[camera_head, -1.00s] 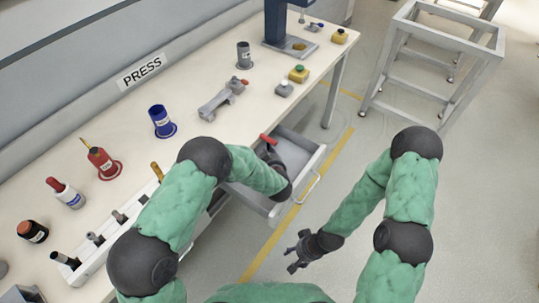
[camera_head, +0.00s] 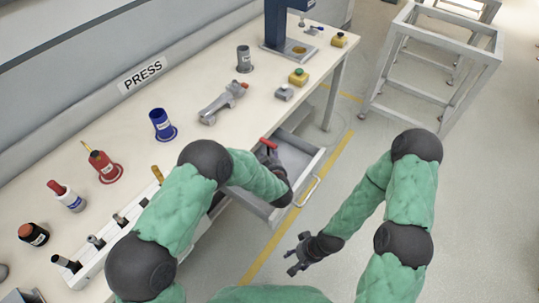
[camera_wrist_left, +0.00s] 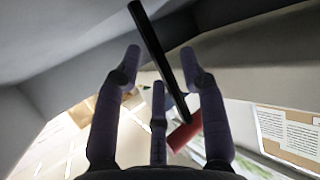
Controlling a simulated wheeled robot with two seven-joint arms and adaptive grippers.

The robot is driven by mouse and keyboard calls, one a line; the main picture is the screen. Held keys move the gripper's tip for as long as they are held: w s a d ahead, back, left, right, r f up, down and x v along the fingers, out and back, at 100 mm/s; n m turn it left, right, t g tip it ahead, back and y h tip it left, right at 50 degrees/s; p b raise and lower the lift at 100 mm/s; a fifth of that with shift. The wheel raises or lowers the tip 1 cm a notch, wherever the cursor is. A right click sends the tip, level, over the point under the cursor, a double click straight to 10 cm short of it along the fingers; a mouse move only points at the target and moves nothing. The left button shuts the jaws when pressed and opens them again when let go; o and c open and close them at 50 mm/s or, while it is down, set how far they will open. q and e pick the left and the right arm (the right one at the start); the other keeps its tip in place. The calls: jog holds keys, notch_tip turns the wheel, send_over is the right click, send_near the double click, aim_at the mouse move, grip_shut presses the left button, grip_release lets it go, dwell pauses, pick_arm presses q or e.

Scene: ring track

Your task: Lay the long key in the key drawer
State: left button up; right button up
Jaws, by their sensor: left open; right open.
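The long key shows in the left wrist view as a dark straight shaft (camera_wrist_left: 157,55) with a red end (camera_wrist_left: 184,134). Its red end (camera_head: 269,143) also shows in the head view, at the open key drawer's left side. The key drawer (camera_head: 314,166) is pulled out from under the bench. My left gripper (camera_head: 269,155) is over the drawer; in the left wrist view its fingers (camera_wrist_left: 160,62) are spread, with the key slanting across between them. I cannot tell whether the key touches the drawer floor. My right gripper (camera_head: 293,256) is open and empty, low beside the bench.
The bench holds a grey tool with a red tip (camera_head: 223,102), a blue cup (camera_head: 162,124), a red pot (camera_head: 103,166), a yellow button box (camera_head: 298,78) and several bottles. A metal frame stand (camera_head: 438,45) is at the upper right. The floor right of the drawer is clear.

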pick_arm(q)
jog(key=p+v, duration=0.1)
jog(key=v, duration=0.4)
jog(key=shift+s+r+p, duration=0.15)
jog(key=shift+r+p, duration=0.05)
jog(key=shift+p, duration=0.2)
jog(key=shift+s+d+r, duration=0.1)
jog(key=shift+s, duration=0.35)
dwell(0.4)
